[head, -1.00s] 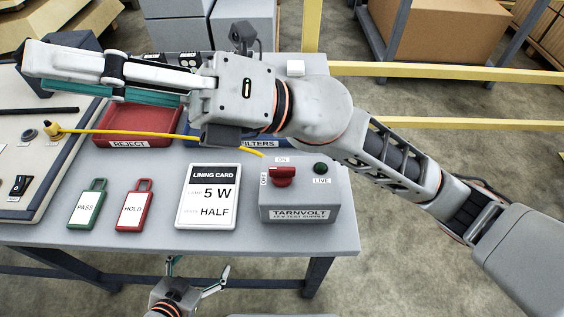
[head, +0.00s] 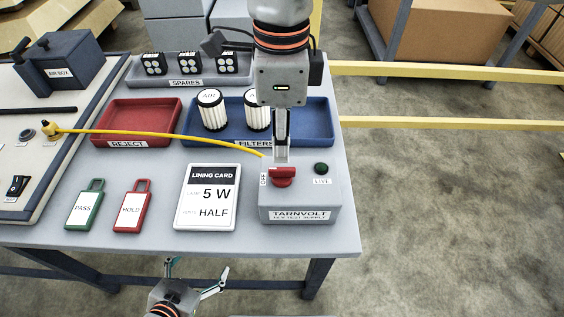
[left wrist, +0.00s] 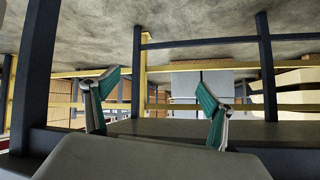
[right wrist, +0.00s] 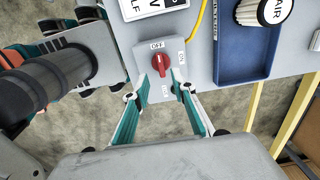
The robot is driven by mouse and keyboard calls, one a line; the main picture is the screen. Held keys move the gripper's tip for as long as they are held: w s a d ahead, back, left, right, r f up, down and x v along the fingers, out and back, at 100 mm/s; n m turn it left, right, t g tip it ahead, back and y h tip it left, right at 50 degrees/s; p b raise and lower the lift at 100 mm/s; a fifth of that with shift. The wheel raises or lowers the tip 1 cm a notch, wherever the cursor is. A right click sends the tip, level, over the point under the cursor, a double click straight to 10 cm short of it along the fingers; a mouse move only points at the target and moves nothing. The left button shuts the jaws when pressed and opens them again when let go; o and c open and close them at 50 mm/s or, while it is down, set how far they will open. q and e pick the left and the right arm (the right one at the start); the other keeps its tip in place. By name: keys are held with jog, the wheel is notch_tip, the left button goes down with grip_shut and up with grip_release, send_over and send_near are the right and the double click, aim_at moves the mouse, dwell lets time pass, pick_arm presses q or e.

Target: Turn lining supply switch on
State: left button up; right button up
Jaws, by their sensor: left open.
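The grey Tarnvolt supply box (head: 300,200) stands at the bench's right front. Its red rotary knob (head: 283,177) also shows in the right wrist view (right wrist: 161,63), where its long axis lines up with the OFF label (right wrist: 157,45). The ON label (right wrist: 181,57) lies to its right there. My right gripper (head: 281,155) points down just behind the knob in the head view. In the right wrist view its fingers (right wrist: 167,78) are apart, tips close to the knob; contact is unclear. My left gripper (head: 197,268) is open and empty below the bench's front edge.
A dark green LIVE lamp (head: 321,168) sits right of the knob. A yellow cable (head: 150,134) runs to the box. The blue filters tray (head: 318,120) is close behind, the lining card (head: 207,197) to the left. Red (head: 132,207) and green (head: 85,205) tags lie further left.

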aim_at(282, 169)
jog(key=shift+d+f, duration=0.15)
jog(key=shift+f, duration=0.25)
notch_tip(282, 169, down, 7)
jog(key=shift+r+b, duration=0.1)
jog(key=shift+b, duration=0.35)
grip_shut()
